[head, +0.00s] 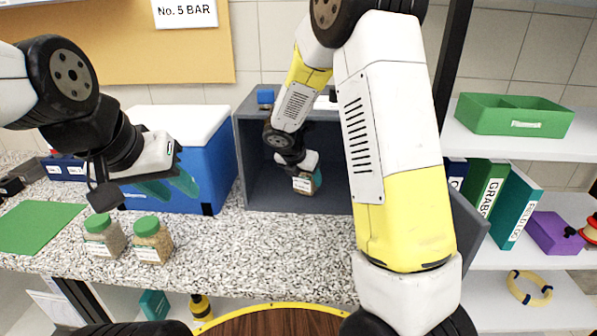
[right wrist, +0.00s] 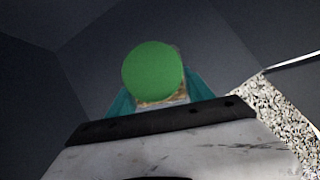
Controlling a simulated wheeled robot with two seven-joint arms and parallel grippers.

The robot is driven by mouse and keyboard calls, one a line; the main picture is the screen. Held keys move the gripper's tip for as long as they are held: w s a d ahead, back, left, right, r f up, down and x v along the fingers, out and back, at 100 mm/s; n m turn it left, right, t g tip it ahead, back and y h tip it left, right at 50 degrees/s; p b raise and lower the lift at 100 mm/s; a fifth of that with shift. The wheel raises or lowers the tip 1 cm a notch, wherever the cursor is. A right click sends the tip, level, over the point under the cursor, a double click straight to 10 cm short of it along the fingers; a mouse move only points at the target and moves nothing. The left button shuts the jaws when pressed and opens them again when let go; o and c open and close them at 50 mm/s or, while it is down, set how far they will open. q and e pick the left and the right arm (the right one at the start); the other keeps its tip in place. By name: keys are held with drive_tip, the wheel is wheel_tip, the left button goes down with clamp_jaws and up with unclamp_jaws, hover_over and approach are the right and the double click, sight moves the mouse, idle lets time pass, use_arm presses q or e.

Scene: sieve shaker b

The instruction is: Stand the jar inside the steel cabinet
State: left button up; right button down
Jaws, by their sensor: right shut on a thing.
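The steel cabinet (head: 252,178) is a dark grey open-fronted box on the speckled counter, and its grey inner walls fill much of the right wrist view (right wrist: 120,55). My right gripper (head: 308,176) reaches inside it, shut on a jar (head: 302,186) with a pale label. In the right wrist view the jar's green lid (right wrist: 153,71) sits between the teal fingers. The jar is low, near the cabinet floor; I cannot tell whether it touches. My left gripper (head: 170,188) is open and empty above the counter, left of the cabinet.
Two green-lidded jars (head: 103,236) (head: 152,240) stand on the counter below my left gripper. A blue cooler box (head: 190,160) stands left of the cabinet. A small blue item (head: 265,97) sits on the cabinet top. Shelves with a green tray (head: 515,115) and binders are at right.

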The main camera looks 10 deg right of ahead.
drive_tip(key=shift+w+f, duration=0.1)
drive_tip(key=shift+f, duration=0.15)
drive_tip(key=shift+f, duration=0.15)
drive_tip(key=shift+c, duration=2)
unclamp_jaws()
